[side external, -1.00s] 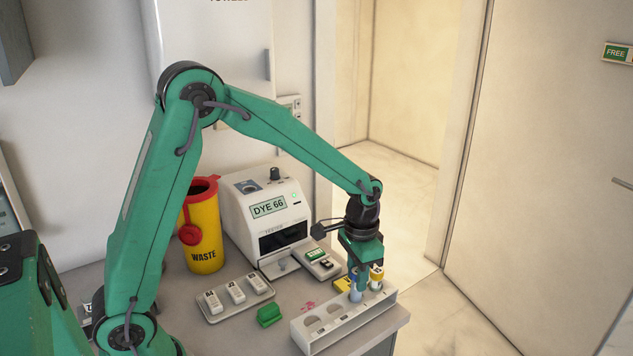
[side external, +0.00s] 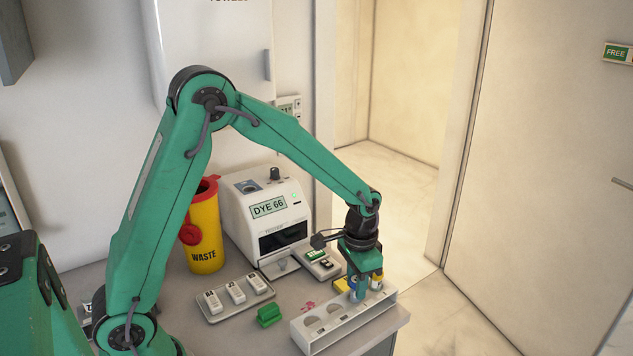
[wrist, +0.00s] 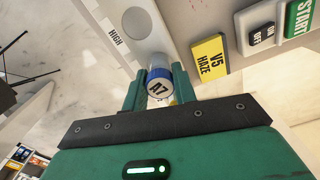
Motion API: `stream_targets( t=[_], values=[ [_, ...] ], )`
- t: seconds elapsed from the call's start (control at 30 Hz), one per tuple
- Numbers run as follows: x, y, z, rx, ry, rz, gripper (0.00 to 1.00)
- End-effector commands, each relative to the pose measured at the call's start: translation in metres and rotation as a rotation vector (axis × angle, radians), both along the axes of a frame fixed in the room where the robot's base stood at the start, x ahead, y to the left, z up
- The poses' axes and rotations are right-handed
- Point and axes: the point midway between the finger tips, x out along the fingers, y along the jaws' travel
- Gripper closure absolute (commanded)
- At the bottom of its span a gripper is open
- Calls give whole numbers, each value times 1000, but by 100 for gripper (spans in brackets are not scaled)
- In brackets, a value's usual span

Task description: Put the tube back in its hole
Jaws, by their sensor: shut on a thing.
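My gripper (wrist: 157,92) is shut on a tube (wrist: 160,82) with a blue band and a dark mark on its pale end, in the wrist view. In the side view my gripper (side external: 362,284) points down at the right end of the white rack (side external: 347,328). The fingers partly hide the tube there, and I cannot tell whether its lower end is inside a hole. Round holes show in the rack's left part, one of them an empty hole (side external: 335,309). In the wrist view the rack (wrist: 112,14) carries the word HIGH near a round hole.
A yellow block marked V5 HAZE (wrist: 210,62) lies close beside the rack. A green block (side external: 269,316) and a tray of white pieces (side external: 262,297) are to the left. The DYE 66 machine (side external: 243,220) and yellow waste bin (side external: 204,235) stand behind. The counter ends just right of the rack.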

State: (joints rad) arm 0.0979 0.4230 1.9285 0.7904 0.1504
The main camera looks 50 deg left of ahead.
Motion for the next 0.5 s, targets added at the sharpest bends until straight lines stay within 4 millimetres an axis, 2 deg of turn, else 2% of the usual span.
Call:
stream_targets(
  t=[0.3, 0.33, 0.43, 0.5],
  values=[
    [0, 0, -1, 0, 0, 0, 98],
    [0, 0, -1, 0, 0, 0, 67],
    [0, 0, -1, 0, 0, 0, 47],
    [0, 0, -1, 0, 0, 0, 47]
  ],
)
